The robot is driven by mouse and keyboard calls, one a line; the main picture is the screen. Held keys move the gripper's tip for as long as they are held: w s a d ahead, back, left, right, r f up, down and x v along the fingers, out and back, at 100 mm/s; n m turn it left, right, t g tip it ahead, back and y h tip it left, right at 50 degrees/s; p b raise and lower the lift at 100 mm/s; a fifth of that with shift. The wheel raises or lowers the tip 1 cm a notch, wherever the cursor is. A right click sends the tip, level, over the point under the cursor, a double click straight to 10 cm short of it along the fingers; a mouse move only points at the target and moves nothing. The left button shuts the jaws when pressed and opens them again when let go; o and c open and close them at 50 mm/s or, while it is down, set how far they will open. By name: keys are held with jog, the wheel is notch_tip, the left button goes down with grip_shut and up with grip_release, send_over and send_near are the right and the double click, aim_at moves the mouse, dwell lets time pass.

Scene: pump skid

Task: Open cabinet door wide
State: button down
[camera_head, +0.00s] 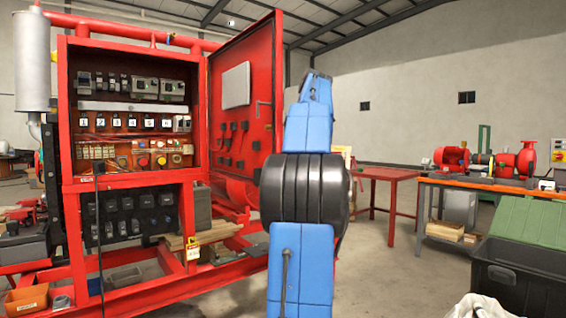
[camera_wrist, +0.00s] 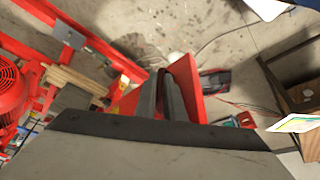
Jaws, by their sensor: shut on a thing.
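The red cabinet (camera_head: 132,180) stands at the left with its front open, showing rows of breakers, numbered parts and buttons. Its red door (camera_head: 262,75) is swung out to the right of the opening, its inner face turned toward me with a white sheet on it. In the wrist view my gripper (camera_wrist: 163,84) is shut on the edge of the red door (camera_wrist: 190,96), which shows between and beside the fingers. In the head view my blue arm hides the gripper and the contact.
A red table (camera_head: 388,174) stands right of my arm. Further right are an orange-edged bench (camera_head: 480,186) with red pumps and a dark bin (camera_head: 520,275) with a green lid. The wrist view shows a red frame and timber (camera_wrist: 75,80). Floor between cabinet and bench is largely clear.

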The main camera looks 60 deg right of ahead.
jog(key=shift+w, duration=0.15)
jog(key=c, duration=1.9)
grip_release()
jog(key=shift+w, duration=0.15)
jog(key=shift+o, duration=0.2)
